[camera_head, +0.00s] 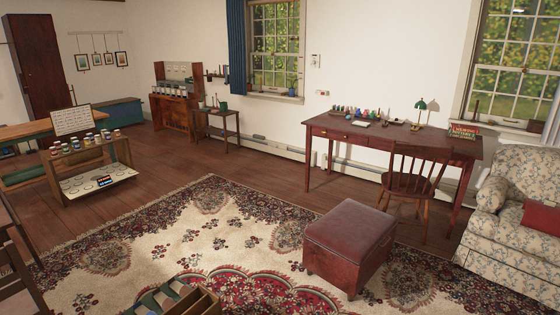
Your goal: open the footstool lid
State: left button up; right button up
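The footstool (345,256) stands on the patterned rug, right of the middle of the picture. It is a dark red-brown box on short feet. Its padded lid (351,226) lies flat on top and looks closed. Nothing lies on the lid. Neither of my grippers shows in the head view.
A wooden desk (395,135) with small items and a chair (414,182) stand behind the footstool. A floral armchair (515,220) is at right. A crate (190,299) sits at the bottom edge.

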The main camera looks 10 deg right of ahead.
aim_at(352, 230)
jog(key=i+l+z, duration=0.15)
jog(key=i+z, duration=0.25)
jog(key=i, duration=0.15)
jog(key=i+z, duration=0.4)
jog(key=i, duration=0.15)
jog(key=i+j+z, duration=0.15)
jog(key=i+z, duration=0.2)
jog(key=i, duration=0.2)
